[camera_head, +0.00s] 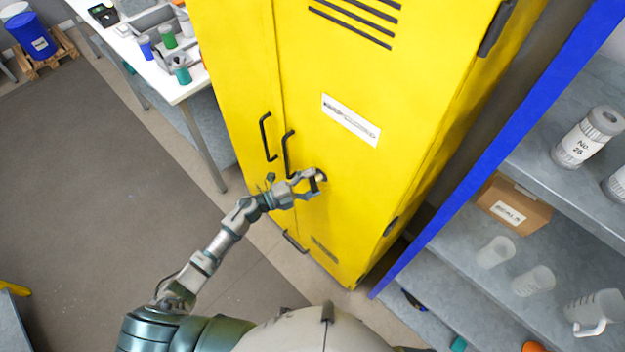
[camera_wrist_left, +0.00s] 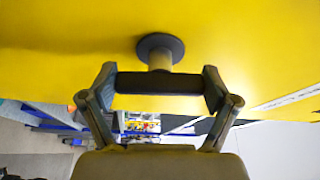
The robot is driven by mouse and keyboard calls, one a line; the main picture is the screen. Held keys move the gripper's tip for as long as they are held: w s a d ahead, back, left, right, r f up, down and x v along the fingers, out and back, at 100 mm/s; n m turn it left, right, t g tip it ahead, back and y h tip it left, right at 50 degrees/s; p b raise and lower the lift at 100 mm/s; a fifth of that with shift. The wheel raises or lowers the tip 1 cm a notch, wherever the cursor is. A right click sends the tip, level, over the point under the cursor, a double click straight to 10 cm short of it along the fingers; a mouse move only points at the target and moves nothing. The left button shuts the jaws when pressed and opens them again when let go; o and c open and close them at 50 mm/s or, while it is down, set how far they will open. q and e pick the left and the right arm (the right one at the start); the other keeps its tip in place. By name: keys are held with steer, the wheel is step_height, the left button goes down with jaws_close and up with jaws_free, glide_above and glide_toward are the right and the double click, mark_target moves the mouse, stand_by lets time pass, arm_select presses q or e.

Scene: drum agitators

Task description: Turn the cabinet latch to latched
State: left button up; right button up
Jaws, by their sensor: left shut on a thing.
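A tall yellow cabinet (camera_head: 375,200) stands in the middle of the head view with its doors closed. The latch (camera_wrist_left: 160,82) shows in the left wrist view as a dark bar on a grey stem, with a round dark base plate on the yellow door. My left gripper (camera_head: 317,181) is at the latch on the right-hand door. In the left wrist view its fingers (camera_wrist_left: 160,88) are shut on the two ends of the bar. In the head view the gripper mostly hides the latch. My right gripper is not in view.
Two black door handles (camera_head: 288,155) sit just up and left of my gripper. A grey shelf rack (camera_head: 470,235) with a blue post stands close on the right, holding jars and a cardboard box (camera_head: 512,204). A white bench (camera_head: 180,90) stands at upper left. The floor at left is clear.

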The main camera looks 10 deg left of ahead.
arm_select(q)
steer(key=shift+s+f+m+g+y+p, duration=0.15)
steer(key=shift+m+p, duration=0.1)
steer(key=shift+m, duration=0.25)
steer(key=shift+w+f+m+g+y+p, duration=0.1)
steer(key=shift+m+g+y+p, duration=0.1)
steer(key=shift+m, duration=0.3)
steer(key=shift+s+f+m, duration=0.1)
steer(key=shift+m, duration=0.2)
steer(key=o, duration=0.9)
steer(key=shift+d, duration=0.1)
steer(key=shift+a, duration=0.2)
steer(key=v, duration=1.1)
steer(key=shift+s+a, duration=0.15)
steer(key=shift+a, duration=0.15)
